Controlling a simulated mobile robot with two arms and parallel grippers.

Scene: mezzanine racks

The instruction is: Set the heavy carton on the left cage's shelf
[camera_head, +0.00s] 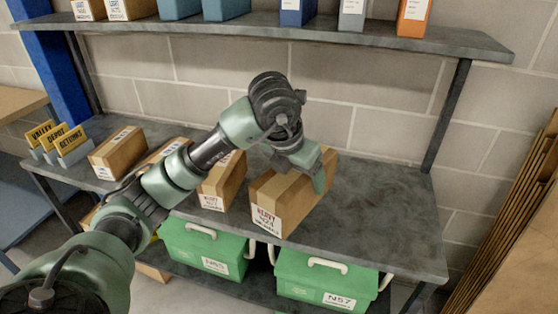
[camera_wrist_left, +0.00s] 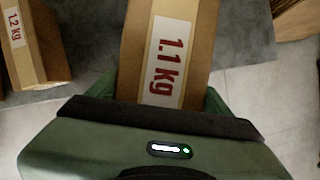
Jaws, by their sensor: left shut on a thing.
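The heavy carton (camera_head: 283,197) is a brown box whose front label reads "HEAVY". It is at the front edge of the grey middle shelf (camera_head: 385,215); I cannot tell whether it rests there or is slightly lifted. My left gripper (camera_head: 303,168) reaches down from above and is shut across the carton, with one finger on its right side. In the left wrist view the carton (camera_wrist_left: 203,45) sits between the fingers and shows a red "1.1 kg" label. My right gripper is not in view. I see no cage that I can make out.
Other brown cartons (camera_head: 118,150) stand to the left, one (camera_head: 221,182) close beside the heavy carton. Yellow sign holders (camera_head: 62,140) stand at the far left. Green bins (camera_head: 325,277) fill the shelf below. An upper shelf (camera_head: 250,27) holds boxes. The middle shelf's right part is clear.

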